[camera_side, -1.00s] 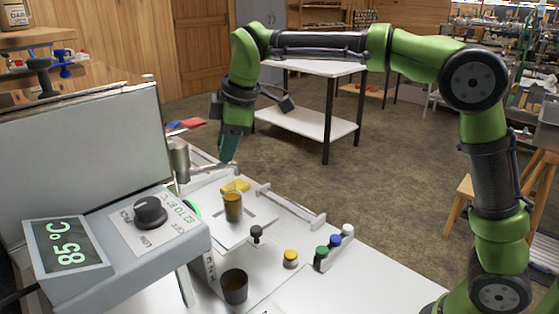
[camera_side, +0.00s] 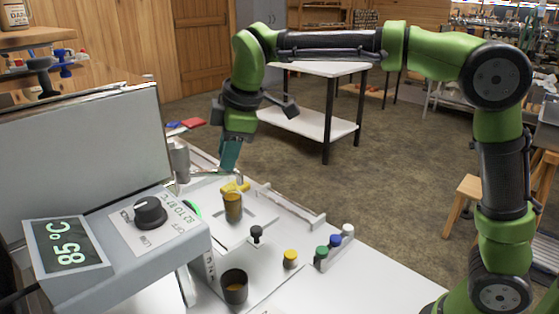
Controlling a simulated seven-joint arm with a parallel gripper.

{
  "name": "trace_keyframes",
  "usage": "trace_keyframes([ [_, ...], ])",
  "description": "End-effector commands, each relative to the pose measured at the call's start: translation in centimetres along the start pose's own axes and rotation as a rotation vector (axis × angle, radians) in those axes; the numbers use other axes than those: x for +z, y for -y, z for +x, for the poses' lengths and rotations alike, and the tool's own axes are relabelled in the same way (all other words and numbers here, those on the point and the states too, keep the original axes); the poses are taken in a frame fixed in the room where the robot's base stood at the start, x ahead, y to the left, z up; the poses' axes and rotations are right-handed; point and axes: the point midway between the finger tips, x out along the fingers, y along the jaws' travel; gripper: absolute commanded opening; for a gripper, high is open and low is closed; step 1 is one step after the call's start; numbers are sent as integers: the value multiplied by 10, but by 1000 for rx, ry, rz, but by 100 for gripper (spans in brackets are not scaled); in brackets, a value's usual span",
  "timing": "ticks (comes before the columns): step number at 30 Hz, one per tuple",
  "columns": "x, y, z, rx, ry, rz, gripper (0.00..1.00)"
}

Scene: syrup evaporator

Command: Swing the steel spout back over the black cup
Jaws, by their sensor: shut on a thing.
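The steel spout (camera_side: 208,175) is a thin, bright arm reaching right from the grey metal post (camera_side: 180,162). Its downturned tip is near the yellow piece, behind and above the amber jar (camera_side: 233,208) in the picture. My gripper (camera_side: 227,168) points down and is shut on the spout close to its tip; the fingertips are small and partly hard to make out. The black cup (camera_side: 234,291) stands upright at the front of the white bench, with amber liquid inside. The spout tip is well away from this cup in the picture.
A grey control box (camera_side: 135,235) with a black knob (camera_side: 150,212) and a display reading 85 °C stands at left. A black-knobbed peg (camera_side: 256,233) and yellow, green and blue-capped vials stand right. A low rail (camera_side: 290,207) edges the bench.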

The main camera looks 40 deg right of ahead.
Motion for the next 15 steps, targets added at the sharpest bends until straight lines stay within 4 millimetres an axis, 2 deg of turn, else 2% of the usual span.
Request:
trace_keyframes([
  [15, -2, 7, -1, -2, 0, -1, 9],
])
